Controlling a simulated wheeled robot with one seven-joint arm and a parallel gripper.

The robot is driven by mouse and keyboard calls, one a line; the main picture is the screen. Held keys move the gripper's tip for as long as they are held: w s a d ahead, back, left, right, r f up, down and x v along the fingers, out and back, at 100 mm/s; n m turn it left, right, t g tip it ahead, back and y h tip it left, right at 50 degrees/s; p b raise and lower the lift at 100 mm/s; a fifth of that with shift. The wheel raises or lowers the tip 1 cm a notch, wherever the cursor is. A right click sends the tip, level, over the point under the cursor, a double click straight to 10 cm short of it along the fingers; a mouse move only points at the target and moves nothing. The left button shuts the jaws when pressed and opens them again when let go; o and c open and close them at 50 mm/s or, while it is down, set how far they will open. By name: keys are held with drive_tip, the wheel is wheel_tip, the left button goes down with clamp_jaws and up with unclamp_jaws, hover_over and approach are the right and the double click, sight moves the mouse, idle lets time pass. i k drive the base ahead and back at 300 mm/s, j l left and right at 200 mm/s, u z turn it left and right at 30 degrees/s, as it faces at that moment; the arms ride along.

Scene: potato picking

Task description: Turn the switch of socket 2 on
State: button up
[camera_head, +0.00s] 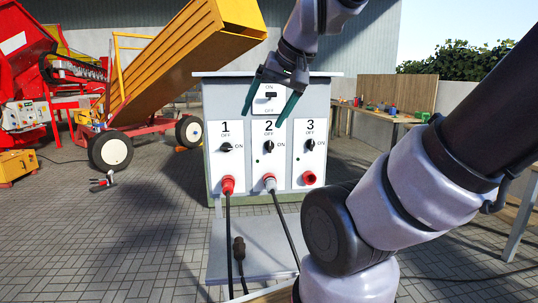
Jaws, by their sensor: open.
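A white socket box (212,120) stands in the middle with three numbered columns. The black switch of socket 2 (267,147) sits in the middle column, with OFF above it and ON to its right. I cannot tell clearly which way its handle points. Below it, a plug with a cable (269,182) is in socket 2. My gripper (265,117) is open, its two teal fingers spread and pointing down in front of the box. The fingers are above switch 2 in the picture, beside the number 2, and hold nothing.
Switch 1 (226,148) and switch 3 (311,145) flank it. Socket 1 holds a red plug (228,184); socket 3 (309,178) has no cable. A main switch (271,96) is above. A loose black connector (239,250) is on the grey platform (222,268). My arm covers the right.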

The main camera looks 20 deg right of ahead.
sight(269, 146)
drive_tip(key=k+j, duration=0.15)
drive_tip(key=k+z, duration=0.15)
drive_tip(key=z, duration=0.2)
drive_tip(key=k+z, duration=0.2)
drive_tip(key=z, duration=0.15)
drive_tip(key=k+z, duration=0.15)
drive_tip(key=z, duration=0.75)
